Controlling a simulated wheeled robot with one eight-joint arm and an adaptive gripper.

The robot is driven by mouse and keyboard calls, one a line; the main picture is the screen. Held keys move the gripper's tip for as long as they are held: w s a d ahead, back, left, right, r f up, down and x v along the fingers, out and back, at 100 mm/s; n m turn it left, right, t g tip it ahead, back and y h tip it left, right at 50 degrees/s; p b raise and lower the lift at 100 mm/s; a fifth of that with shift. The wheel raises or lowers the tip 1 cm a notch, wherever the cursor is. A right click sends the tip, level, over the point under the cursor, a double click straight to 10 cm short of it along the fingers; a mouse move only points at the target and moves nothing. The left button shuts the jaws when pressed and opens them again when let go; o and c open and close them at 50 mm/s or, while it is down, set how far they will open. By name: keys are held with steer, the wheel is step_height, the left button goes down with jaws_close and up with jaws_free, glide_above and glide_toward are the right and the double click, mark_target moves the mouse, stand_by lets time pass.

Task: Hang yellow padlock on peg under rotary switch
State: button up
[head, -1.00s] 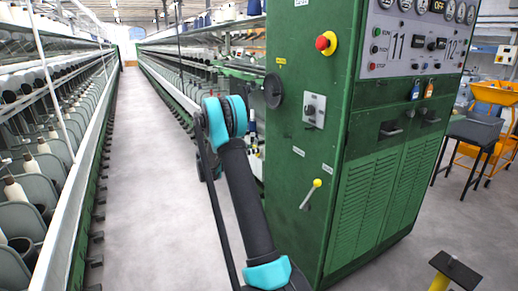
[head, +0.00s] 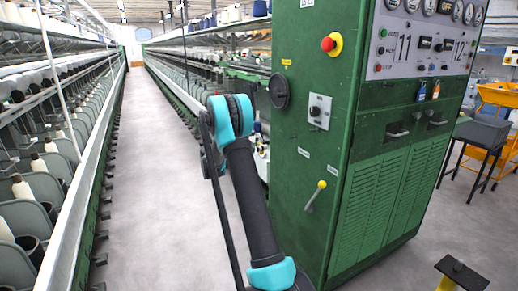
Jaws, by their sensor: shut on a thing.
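A rotary switch (head: 319,111) with a black knob on a pale grey plate is on the left side face of the green cabinet (head: 300,240). I cannot make out a peg under it at this size. My arm rises in front of the cabinet's left edge, with its teal elbow left of the switch. My gripper is not visible; the far part of the arm is hidden behind the elbow. I cannot make out a yellow padlock. A blue padlock-like piece (head: 421,92) and an orange one (head: 436,90) hang under the front control panel.
A red button (head: 330,44), a black handwheel (head: 279,91) and a yellow-knobbed lever (head: 316,194) stick out from the side face. A spinning frame (head: 60,180) lines the left. The aisle floor (head: 150,200) is clear. A yellow-legged stand (head: 460,275) is at lower right.

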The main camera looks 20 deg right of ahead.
steer(key=a, duration=0.7)
steer(key=shift+s+a, duration=0.15)
steer(key=shift+s, duration=0.15)
stand_by(0.3)
stand_by(0.9)
